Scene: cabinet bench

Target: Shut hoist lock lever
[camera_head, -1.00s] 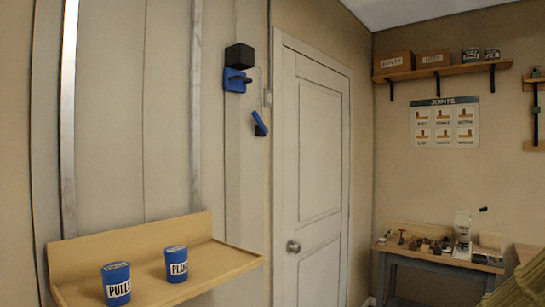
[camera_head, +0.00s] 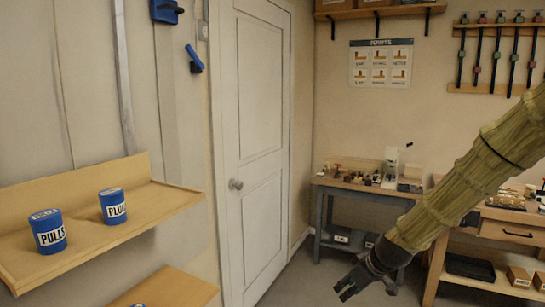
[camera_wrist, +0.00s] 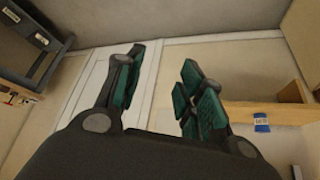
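A blue lever (camera_head: 194,58) on a dark mount is fixed to the wall strip left of the door in the head view. It sits tilted. A blue bracket-like fitting (camera_head: 165,11) is on the wall above and left of it, cut by the top edge. I cannot tell for sure which is the hoist lock lever. My gripper (camera_head: 352,283) hangs low in front of the door and bench, far right of and below both fittings. In the wrist view, my gripper (camera_wrist: 162,75) has its green-padded fingers apart with nothing between them. No lever is discernible there.
A wooden shelf (camera_head: 150,207) at left holds two blue cans, PULLS (camera_head: 47,232) and another (camera_head: 113,206). Another board (camera_head: 165,290) is below. A closed white door (camera_head: 258,140) stands mid-view. Workbenches (camera_head: 350,188) line the back right. Open floor lies before the door.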

